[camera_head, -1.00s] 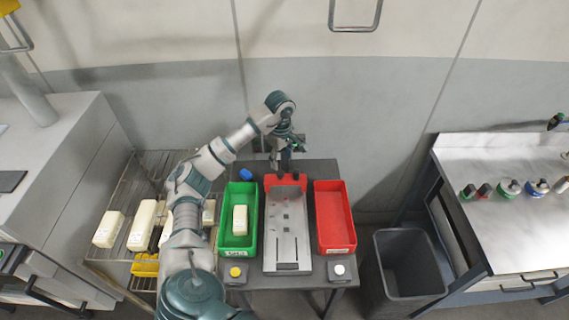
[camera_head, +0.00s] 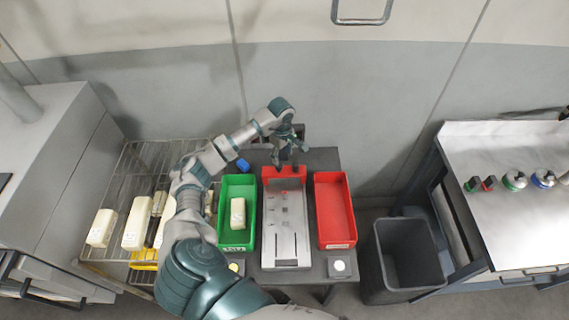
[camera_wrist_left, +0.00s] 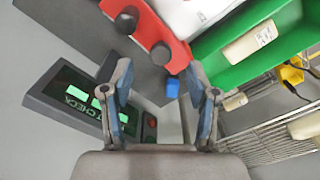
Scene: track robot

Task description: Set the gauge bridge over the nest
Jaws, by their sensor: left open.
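The gauge bridge seems to be the red piece (camera_head: 284,172) at the far end of the pale grey plate (camera_head: 285,225), likely the nest. In the left wrist view it is a red bar (camera_wrist_left: 150,36) with dark round knobs. My left gripper (camera_head: 289,160) is over the far end of the plate, close to the red piece. In the left wrist view its jaws (camera_wrist_left: 160,78) are apart with nothing clamped between them, and the red bar lies beyond them. Whether they touch the bar cannot be told. My right gripper is not in view.
A green bin (camera_head: 238,188) with a pale block (camera_head: 238,213) stands left of the plate, a red bin (camera_head: 335,210) right. A small blue object (camera_head: 243,165) lies behind the green bin. A display box (camera_wrist_left: 75,100) stands near the left gripper. A black waste bin (camera_head: 408,255) stands right.

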